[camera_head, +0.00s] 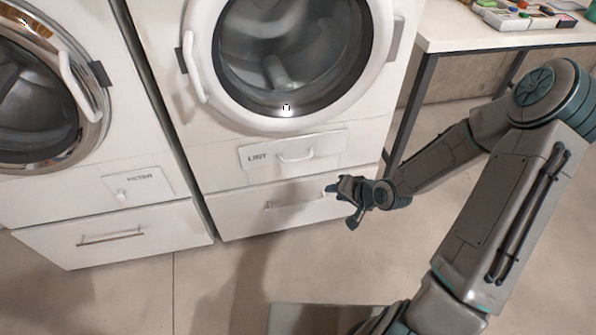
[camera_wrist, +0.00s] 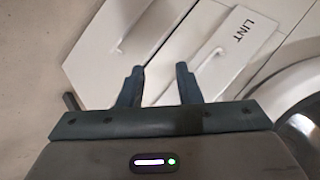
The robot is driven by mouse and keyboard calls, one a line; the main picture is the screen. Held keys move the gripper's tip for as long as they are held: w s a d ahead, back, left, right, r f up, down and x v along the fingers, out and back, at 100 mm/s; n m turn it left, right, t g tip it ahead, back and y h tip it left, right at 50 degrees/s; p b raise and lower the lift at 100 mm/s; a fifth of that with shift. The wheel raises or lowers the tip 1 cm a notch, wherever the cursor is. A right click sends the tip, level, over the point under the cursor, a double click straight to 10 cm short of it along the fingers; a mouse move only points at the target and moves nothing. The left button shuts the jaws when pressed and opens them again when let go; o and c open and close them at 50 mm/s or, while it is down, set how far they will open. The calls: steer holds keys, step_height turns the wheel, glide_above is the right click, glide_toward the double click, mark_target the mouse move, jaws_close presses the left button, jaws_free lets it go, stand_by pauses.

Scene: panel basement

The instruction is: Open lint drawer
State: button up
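The lint drawer (camera_head: 325,148) is a small white panel with a "LINT" label and a white bar handle (camera_head: 295,156), under the round door of the right machine. It looks closed. In the wrist view the lint drawer (camera_wrist: 248,50) is at the upper right, with its handle (camera_wrist: 211,57) ahead and right of the fingers. My gripper (camera_head: 340,188) is below and to the right of the lint handle, near the lower drawer's front. In the wrist view my gripper (camera_wrist: 160,75) has its two fingers apart with nothing between them.
A wide lower drawer (camera_head: 240,212) with its own handle (camera_head: 297,202) sits below the lint drawer. The left machine has a "FILTER" panel (camera_head: 140,187). A table (camera_head: 480,38) with small items stands at the right. The floor (camera_head: 205,285) in front is mostly clear.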

mark_target(298, 161)
steer(key=w+a+f+m+t+y+b, duration=0.1)
steer(key=w+a+m+t+b, duration=0.1)
steer(key=w+a+b, duration=0.1)
steer(key=w+a+f+m+t+y+b, duration=0.1)
steer(key=w+a+m+t+y+b, duration=0.1)
steer(key=w+a, duration=0.3)
steer(key=w+a+f+m+t+y+b, duration=0.1)
steer(key=w+a+f+m+t+b, duration=0.1)
steer(key=w, duration=0.5)
steer(key=shift+w+a+f+m+t+b, duration=0.1)
steer(key=shift+a+m+t+b, duration=0.4)
steer(key=shift+a+b, duration=0.75)
steer(key=shift+d, duration=0.25)
jaws_close()
